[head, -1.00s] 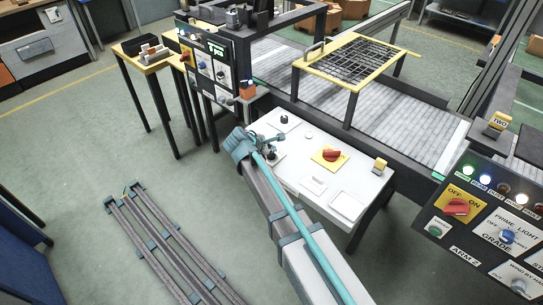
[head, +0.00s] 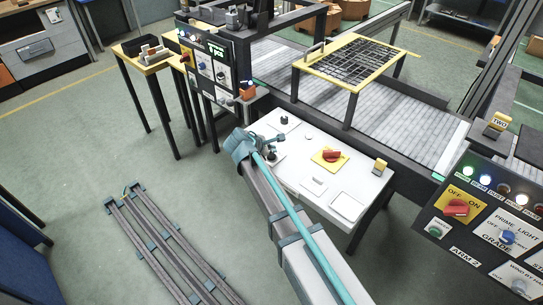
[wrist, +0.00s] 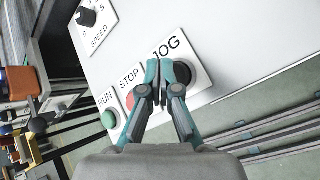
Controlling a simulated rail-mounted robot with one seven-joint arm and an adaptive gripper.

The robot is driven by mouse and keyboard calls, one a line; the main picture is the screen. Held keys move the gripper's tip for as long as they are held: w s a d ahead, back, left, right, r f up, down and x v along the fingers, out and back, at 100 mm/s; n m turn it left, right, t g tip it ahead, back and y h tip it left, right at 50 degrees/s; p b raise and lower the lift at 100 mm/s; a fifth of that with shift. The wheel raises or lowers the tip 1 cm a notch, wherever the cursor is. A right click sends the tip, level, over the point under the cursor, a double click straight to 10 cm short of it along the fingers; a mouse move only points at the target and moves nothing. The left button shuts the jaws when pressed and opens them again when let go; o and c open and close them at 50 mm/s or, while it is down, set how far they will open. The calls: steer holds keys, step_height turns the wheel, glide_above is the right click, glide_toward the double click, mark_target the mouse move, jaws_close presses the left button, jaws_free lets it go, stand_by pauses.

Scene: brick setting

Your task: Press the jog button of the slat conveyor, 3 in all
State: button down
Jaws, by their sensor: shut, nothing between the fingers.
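The slat conveyor (head: 395,122) runs across the upper right of the head view. In front of it stands a white control table (head: 297,178). My gripper (head: 274,143) is over the left end of this table. In the wrist view my gripper (wrist: 162,95) is shut and empty, its fingertips over the plate marked JOG (wrist: 192,62). The dark jog button (wrist: 182,73) shows partly behind the right finger. I cannot tell whether the fingers touch it. The red STOP button (wrist: 131,101) and green RUN button (wrist: 108,118) lie to the left.
A black SPEED knob (wrist: 86,17) is on the same panel. A yellow-framed grating (head: 357,62) stands over the conveyor. Control panels stand at left (head: 207,72) and right (head: 480,232). A grey rail frame (head: 165,245) lies on the floor.

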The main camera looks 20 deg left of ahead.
mark_target(271, 157)
steer(key=shift+f, duration=0.15)
steer(key=shift+f, duration=0.3)
steer(key=shift+f, duration=0.45)
stand_by(0.9)
steer(key=shift+r, duration=0.15)
stand_by(0.3)
steer(key=shift+r+p, duration=0.45)
steer(key=shift+r, duration=0.4)
steer(key=shift+r+p, duration=1.65)
steer(key=shift+r, duration=0.8)
steer(key=shift+f, duration=0.1)
